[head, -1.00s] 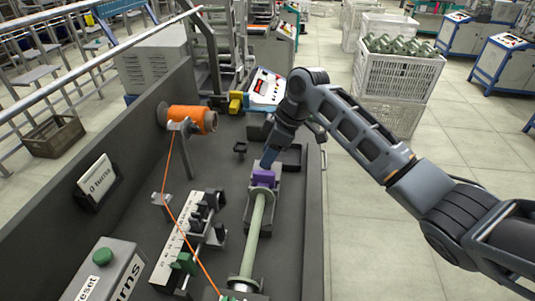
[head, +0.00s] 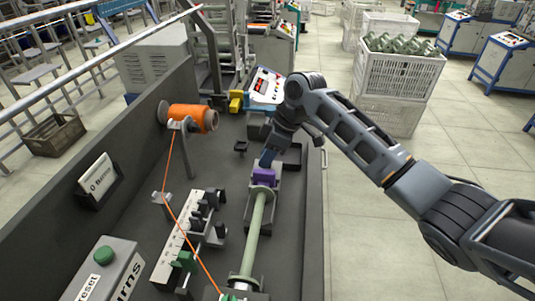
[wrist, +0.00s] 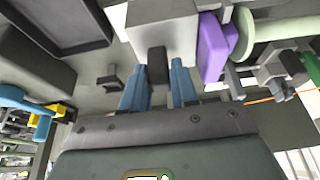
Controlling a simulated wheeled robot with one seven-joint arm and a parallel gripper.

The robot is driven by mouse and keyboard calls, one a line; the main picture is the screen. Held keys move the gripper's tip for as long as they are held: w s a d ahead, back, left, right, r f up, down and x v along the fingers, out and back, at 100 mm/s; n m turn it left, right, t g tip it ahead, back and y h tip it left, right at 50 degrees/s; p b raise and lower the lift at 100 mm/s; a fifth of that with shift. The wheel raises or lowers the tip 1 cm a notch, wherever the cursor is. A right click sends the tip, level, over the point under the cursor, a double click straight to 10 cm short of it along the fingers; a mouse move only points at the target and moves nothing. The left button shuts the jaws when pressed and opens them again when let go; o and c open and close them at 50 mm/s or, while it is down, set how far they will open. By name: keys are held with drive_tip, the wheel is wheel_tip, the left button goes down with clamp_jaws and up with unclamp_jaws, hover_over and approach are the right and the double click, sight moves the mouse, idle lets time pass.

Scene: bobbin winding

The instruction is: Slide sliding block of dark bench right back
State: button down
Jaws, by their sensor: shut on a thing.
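The sliding block shows in the wrist view as a light grey body (wrist: 165,25) with a dark knob (wrist: 157,62) and a purple part (wrist: 213,46) at its side. In the head view its purple part (head: 264,177) sits at the far end of the pale green bobbin (head: 254,226). The bobbin's far flange appears to be against or very close to the purple part. My gripper (wrist: 157,78) has its blue fingers on either side of the dark knob, shut on it. In the head view my gripper (head: 267,160) reaches down just behind the purple part.
The dark bench has an empty black tray (head: 291,157) right of my gripper. An orange wire spool (head: 190,118) stands back left, its wire running forward. A scale with several black and green clamps (head: 192,238) lies left of the bobbin.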

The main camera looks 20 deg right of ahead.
drive_tip(key=shift+w+d+r+b, duration=0.1)
drive_tip(key=shift+w+d+b, duration=0.3)
drive_tip(key=shift+w, duration=0.3)
drive_tip(key=shift+w+d+r+b, duration=0.1)
drive_tip(key=shift+w+d+b, duration=0.2)
drive_tip(key=shift+w+d, duration=0.3)
drive_tip(key=c, duration=1)
unclamp_jaws()
drive_tip(key=shift+w+a+f, duration=0.1)
drive_tip(key=shift+f, duration=0.05)
drive_tip(key=shift+o, duration=0.2)
drive_tip(key=v, duration=0.8)
drive_tip(key=shift+b, duration=0.3)
drive_tip(key=shift+f, duration=0.1)
